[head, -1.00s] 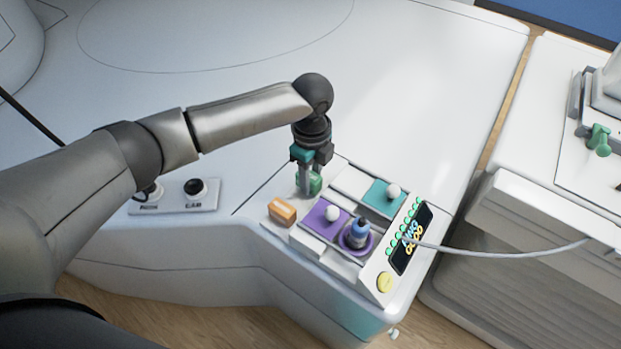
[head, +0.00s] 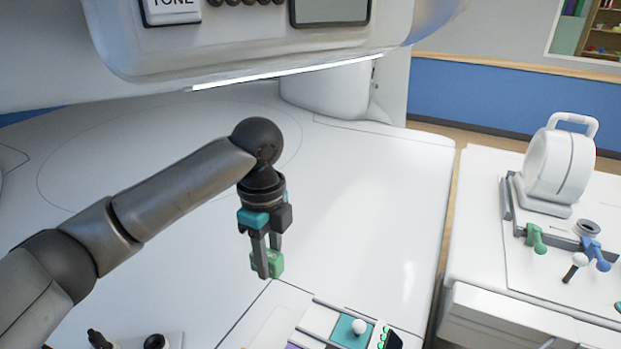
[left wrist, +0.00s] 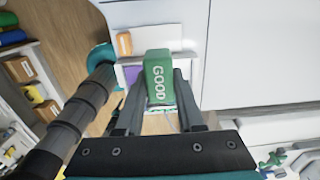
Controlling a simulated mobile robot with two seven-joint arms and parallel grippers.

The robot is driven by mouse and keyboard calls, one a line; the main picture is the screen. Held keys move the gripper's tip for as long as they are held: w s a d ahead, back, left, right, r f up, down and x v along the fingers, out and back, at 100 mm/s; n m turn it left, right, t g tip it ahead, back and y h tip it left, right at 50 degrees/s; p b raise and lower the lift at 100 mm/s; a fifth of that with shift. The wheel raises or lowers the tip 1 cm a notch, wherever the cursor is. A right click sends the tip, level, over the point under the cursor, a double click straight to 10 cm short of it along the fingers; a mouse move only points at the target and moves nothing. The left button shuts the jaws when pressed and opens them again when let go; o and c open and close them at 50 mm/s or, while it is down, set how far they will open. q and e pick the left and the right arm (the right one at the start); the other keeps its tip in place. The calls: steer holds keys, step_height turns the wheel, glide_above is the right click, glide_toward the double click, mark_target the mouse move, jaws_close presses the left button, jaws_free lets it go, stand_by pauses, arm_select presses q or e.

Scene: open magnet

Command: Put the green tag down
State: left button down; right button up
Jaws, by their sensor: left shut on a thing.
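The green tag (head: 264,263) is held between the fingers of my left gripper (head: 267,262), above the white table surface. In the left wrist view the green tag (left wrist: 158,76) shows the word GOOD and sits between the two fingers. My left gripper points down and is shut on the tag. The tag looks raised above the panel, though the exact gap is hard to tell. My right gripper is not in view.
An orange block (left wrist: 124,43) lies beyond the tag in the wrist view. A side cabinet (head: 520,250) with coloured levers stands at right. The white table (head: 370,190) behind the gripper is bare.

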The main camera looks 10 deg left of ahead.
arm_select(q)
steer(key=s+a+n+b, duration=0.1)
steer(key=s+a+n, duration=0.2)
steer(key=s+n, duration=0.7)
steer(key=r+n, duration=0.1)
steer(key=n, duration=1.1)
steer(key=shift+a, duration=0.2)
steer(key=shift+s, duration=0.1)
